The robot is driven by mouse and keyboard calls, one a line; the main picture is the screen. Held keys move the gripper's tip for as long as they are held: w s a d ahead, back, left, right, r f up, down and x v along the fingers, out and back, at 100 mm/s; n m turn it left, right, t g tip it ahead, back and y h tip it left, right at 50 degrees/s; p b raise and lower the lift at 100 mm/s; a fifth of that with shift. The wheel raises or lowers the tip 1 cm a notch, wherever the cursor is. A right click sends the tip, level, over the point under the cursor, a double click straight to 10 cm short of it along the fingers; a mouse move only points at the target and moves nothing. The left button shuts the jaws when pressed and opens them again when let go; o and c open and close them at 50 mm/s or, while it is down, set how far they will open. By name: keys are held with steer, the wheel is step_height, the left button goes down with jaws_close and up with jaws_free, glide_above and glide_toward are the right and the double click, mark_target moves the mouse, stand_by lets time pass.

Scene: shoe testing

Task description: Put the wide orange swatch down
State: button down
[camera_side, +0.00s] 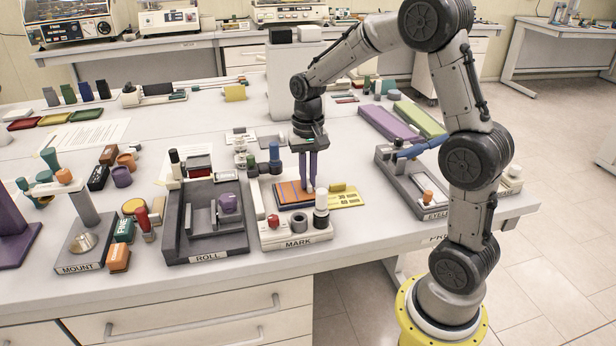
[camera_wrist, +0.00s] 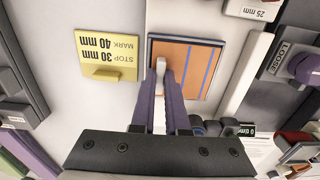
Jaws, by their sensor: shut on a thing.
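The fingers hide the exact grip, and I cannot tell whether the swatch fully rests on the station.
A yellow gauge block (camera_wrist: 106,56) marked "STOP 30 mm, MARK 40 mm" sits beside the swatch. A white-capped post (camera_side: 321,208) and a red knob (camera_side: 273,221) stand close in front. The ROLL station (camera_side: 207,248) is to the left; blue and green cylinders (camera_side: 274,157) stand behind.

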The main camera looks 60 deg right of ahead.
mark_target(308, 181)
steer(key=shift+f, duration=0.1)
steer(key=c, duration=0.9)
jaws_free()
step_height(308, 181, up, 11)
steer(key=s+a+r+n+t, duration=0.2)
steer(key=s+a+r+n, duration=0.2)
steer(key=s+a, duration=0.4)
steer(key=shift+s+a+f+n+t, duration=0.65)
steer(key=shift+s+n, duration=0.2)
steer(key=shift+s, duration=1.15)
steer(key=shift+s+a+f+n+t, duration=0.55)
steer(key=shift+s+f+n, duration=0.2)
steer(key=shift+s, duration=1.2)
steer(key=shift+s+a+f+n+t, duration=0.6)
steer(key=shift+s+n, duration=0.3)
steer(key=shift+s, duration=1.1)
